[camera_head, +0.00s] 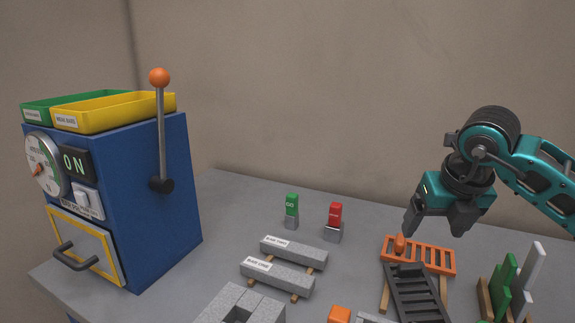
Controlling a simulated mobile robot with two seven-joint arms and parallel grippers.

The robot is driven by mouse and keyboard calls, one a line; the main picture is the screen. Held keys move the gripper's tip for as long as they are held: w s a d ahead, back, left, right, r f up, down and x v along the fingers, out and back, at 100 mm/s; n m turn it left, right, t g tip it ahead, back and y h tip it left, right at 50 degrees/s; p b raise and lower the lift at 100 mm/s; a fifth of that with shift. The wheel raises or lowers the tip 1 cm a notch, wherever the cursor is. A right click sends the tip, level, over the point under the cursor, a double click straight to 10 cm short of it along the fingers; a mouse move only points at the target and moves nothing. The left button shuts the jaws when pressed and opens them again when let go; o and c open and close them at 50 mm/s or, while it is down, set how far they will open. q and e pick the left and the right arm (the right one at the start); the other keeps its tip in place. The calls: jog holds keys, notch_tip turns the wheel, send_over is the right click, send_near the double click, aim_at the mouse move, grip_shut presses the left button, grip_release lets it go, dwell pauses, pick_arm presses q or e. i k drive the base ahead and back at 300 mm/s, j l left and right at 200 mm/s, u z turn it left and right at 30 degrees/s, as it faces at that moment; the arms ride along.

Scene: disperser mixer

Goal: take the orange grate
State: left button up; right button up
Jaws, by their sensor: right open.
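The orange grate (437,259) lies at the right of the grey table, on wooden strips, with an upright orange knob near its left end. A dark grey grate (418,297) lies in front of it, close to its near edge. My right gripper (433,231) is above the orange grate, pointing down, with its two fingers apart and nothing between them. I cannot tell exactly how high it is above the grate. My left gripper does not show.
A blue machine (150,200) with a lever, carrying green and yellow trays (125,115), stands at left. Grey bars (278,278), green (291,205) and red (335,214) blocks stand mid-table. A rack (487,299) of green and white plates stands at right. The back of the table is clear.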

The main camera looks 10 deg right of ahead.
aim_at(400, 243)
jog(key=k, duration=1)
